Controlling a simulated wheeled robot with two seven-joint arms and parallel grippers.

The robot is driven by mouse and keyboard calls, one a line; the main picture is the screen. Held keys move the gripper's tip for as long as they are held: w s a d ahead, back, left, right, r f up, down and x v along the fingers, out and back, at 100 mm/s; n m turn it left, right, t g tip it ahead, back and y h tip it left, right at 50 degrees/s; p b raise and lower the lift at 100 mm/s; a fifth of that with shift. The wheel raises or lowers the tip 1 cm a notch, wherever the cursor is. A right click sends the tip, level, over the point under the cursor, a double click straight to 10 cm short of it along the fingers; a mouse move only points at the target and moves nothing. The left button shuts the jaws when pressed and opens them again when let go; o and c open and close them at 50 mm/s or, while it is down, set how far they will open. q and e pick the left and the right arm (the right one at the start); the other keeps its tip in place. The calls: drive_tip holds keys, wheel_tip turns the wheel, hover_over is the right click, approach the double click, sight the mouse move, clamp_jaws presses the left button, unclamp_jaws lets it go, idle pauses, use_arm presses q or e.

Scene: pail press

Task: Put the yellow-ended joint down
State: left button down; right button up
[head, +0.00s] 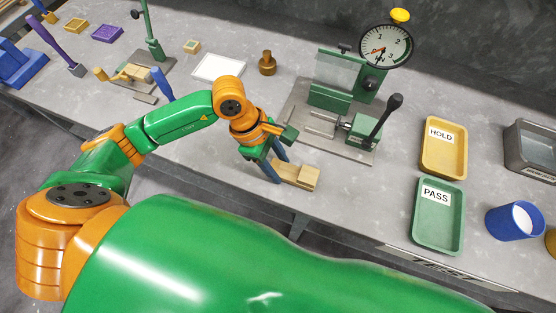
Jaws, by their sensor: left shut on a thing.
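My left gripper (276,168), with dark blue fingers, reaches in from the left over the front part of the bench. It is shut on a pale wooden joint (298,174), which sticks out to the right of the fingers. The joint lies level, low near the bench's front edge; I cannot tell if it touches the top. The fingers hide its left end, and no clear yellow end shows. My right gripper is not in view.
A green press (358,125) with a dial gauge (385,47) stands behind the joint. The yellow HOLD tray (444,160) and green PASS tray (437,230) are to the right. A blue cup (508,224) stands farther right. Bare bench lies between joint and trays.

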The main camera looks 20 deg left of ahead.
use_arm(q)
drive_tip(key=shift+f+b, duration=0.2)
drive_tip(key=shift+b, duration=0.1)
drive_tip(key=c, duration=0.8)
unclamp_jaws()
drive_tip(key=shift+w, duration=0.1)
drive_tip(key=o, duration=0.5)
drive_tip(key=shift+c, duration=0.2)
drive_tip(key=shift+r, duration=0.15)
drive_tip(key=shift+r+p, duration=0.3)
drive_tip(key=shift+p, duration=0.05)
drive_tip(key=b+v, duration=0.2)
drive_tip(key=v, duration=0.9)
drive_tip(key=shift+a+r, duration=0.2)
drive_tip(key=shift+r, duration=0.05)
